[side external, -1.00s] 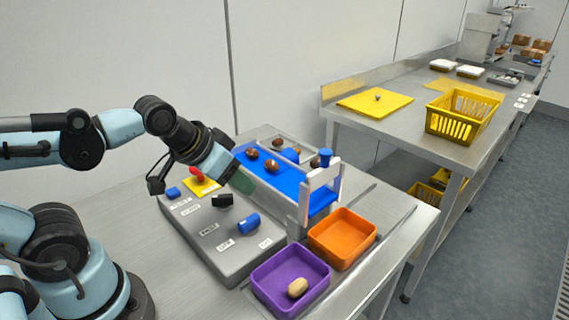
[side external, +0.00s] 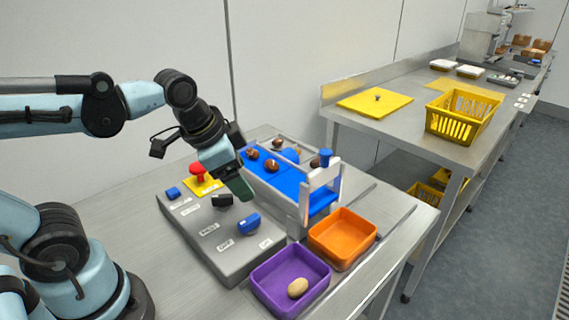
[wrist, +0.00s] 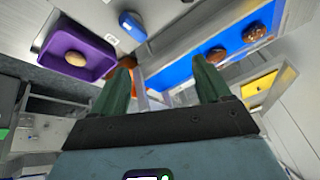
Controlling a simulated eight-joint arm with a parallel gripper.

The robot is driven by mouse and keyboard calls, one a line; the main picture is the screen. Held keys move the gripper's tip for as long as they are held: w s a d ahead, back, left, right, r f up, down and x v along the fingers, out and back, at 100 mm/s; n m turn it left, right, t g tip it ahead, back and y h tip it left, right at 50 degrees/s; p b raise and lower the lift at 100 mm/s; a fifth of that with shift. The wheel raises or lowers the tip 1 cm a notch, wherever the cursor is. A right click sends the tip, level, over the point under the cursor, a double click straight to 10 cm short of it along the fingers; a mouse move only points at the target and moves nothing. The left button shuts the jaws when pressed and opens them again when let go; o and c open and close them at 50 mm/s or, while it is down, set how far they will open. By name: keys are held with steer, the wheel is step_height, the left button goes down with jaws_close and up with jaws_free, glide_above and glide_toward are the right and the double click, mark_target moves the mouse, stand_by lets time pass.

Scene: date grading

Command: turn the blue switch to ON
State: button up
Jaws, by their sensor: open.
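The blue switch (side external: 249,223) is a rotary knob on the sloping top of the grey control panel (side external: 218,262), with small white labels beside it that are too small to read surely. It also shows in the wrist view (wrist: 132,26), near the top. Which label it points to I cannot tell. My gripper (side external: 241,190) hangs above the panel, up and a little left of the switch, apart from it. In the wrist view its green fingers (wrist: 162,75) stand apart with nothing held between them.
A black knob (side external: 222,200), a red button (side external: 198,172) and a small blue button (side external: 173,193) share the panel. Behind runs a blue belt (side external: 289,183) with brown dates. A purple tray (side external: 262,284) holding one pale date and an orange tray (side external: 343,238) stand right.

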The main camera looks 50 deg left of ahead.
mark_target(249, 219)
steer(key=shift+w+d+f+m+g, duration=0.1)
steer(key=shift+d+f+m+g, duration=0.2)
steer(key=shift+f+m+g, duration=1.05)
steer(key=shift+w+d+f+m+g, duration=0.1)
steer(key=shift+d+f+m+g, duration=0.2)
steer(key=shift+f+m, duration=1.95)
steer(key=shift+d+f+m+g, duration=0.3)
steer(key=shift+f+m+g, duration=0.6)
steer(key=shift+m, duration=1.8)
steer(key=c, duration=1)
steer(key=shift+c, duration=0.2)
